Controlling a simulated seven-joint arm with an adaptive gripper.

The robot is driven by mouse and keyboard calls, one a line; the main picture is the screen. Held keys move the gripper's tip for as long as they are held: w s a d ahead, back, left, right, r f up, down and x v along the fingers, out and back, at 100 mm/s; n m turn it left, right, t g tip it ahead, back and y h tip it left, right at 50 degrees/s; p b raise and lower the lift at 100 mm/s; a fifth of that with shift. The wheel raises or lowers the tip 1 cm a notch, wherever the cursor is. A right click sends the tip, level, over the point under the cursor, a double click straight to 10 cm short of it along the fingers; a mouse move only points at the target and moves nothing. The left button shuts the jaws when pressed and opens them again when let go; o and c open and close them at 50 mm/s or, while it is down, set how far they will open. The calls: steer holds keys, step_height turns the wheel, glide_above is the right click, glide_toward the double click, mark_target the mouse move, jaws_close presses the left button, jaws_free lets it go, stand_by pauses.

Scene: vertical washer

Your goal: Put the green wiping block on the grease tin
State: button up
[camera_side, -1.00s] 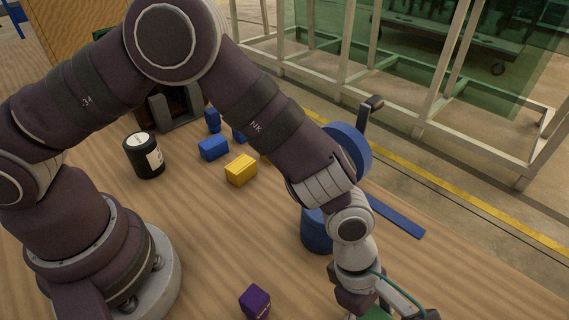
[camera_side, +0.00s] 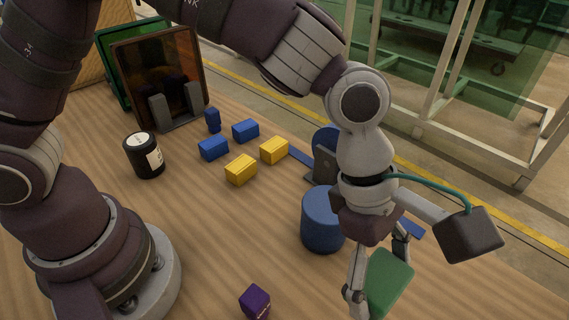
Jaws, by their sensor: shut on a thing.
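The green wiping block (camera_side: 391,284) is held tilted between the fingers of my gripper (camera_side: 378,272), at the lower right of the side view. My gripper is shut on it, and the block appears to be above the table. A black round tin with a white label (camera_side: 144,156) stands upright on the table at left, well apart from my gripper. A plain blue cylinder (camera_side: 321,222) stands just left of my gripper. No label shows which of the two is the grease tin. The tops of both are bare.
Blue blocks (camera_side: 213,148) and yellow blocks (camera_side: 241,170) lie mid-table. A purple block (camera_side: 255,301) is at the front. A rack with upright panels (camera_side: 160,75) stands at the back left. A blue wheel-like part (camera_side: 326,143) is partly hidden behind my wrist.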

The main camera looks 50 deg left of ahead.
steer(key=s+a+r, duration=0.2)
steer(key=s+a, duration=0.1)
steer(key=a, duration=0.7)
steer(key=s+a+r, duration=0.1)
steer(key=s+a, duration=0.3)
steer(key=a, duration=0.5)
glide_above(323, 205)
steer(key=shift+f, duration=0.65)
steer(key=shift+w+d+f, duration=0.1)
steer(key=shift+w+f, duration=0.1)
steer(key=shift+f, duration=0.7)
steer(key=shift+w+d+f, duration=0.1)
steer(key=shift+w+f, duration=0.05)
steer(key=shift+f, duration=0.7)
steer(key=shift+f, duration=0.1)
steer(key=o, duration=1.1)
